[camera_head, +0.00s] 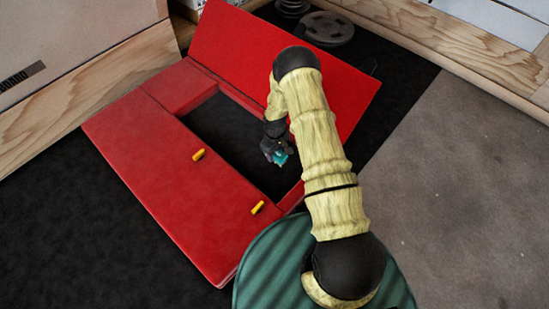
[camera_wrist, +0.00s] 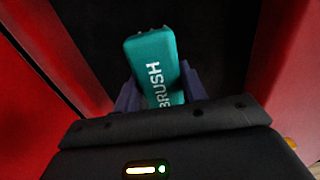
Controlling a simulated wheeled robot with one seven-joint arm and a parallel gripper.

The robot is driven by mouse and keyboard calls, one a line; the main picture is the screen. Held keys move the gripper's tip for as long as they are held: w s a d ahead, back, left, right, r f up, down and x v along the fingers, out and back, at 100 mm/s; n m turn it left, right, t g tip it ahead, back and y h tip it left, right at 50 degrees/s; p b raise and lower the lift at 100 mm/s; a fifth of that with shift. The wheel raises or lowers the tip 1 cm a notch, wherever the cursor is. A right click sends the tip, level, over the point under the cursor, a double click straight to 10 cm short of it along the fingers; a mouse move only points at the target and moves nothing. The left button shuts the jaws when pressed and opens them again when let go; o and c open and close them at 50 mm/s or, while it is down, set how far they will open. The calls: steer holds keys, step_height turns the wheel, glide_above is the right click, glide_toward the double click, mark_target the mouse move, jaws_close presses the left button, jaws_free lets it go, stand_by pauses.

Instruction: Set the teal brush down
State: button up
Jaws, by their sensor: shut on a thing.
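The teal brush (camera_wrist: 153,68) has "BRUSH" lettered along it and sits between the fingers of my gripper (camera_wrist: 160,92) in the wrist view. My gripper is shut on it. In the head view the brush (camera_head: 280,158) is a small teal patch below my gripper (camera_head: 277,152), over the dark opening of the red box (camera_head: 160,150). Red walls show on both sides in the wrist view, with dark space beyond the brush. I cannot tell how far the brush is above the dark bottom.
The box's red lid (camera_head: 255,50) stands open behind the opening. Two yellow pieces (camera_head: 198,155) (camera_head: 258,207) are on the box's near red panel. A dark round weight (camera_head: 328,29) lies at the back. Grey floor (camera_head: 460,190) at the right is clear.

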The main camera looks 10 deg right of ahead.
mark_target(275, 157)
steer(key=shift+f, duration=0.1)
step_height(275, 157, down, 4)
steer(key=b, duration=0.2)
steer(key=shift+b, duration=0.3)
steer(key=shift+r, duration=0.25)
steer(key=shift+f, duration=0.1)
steer(key=o, duration=1)
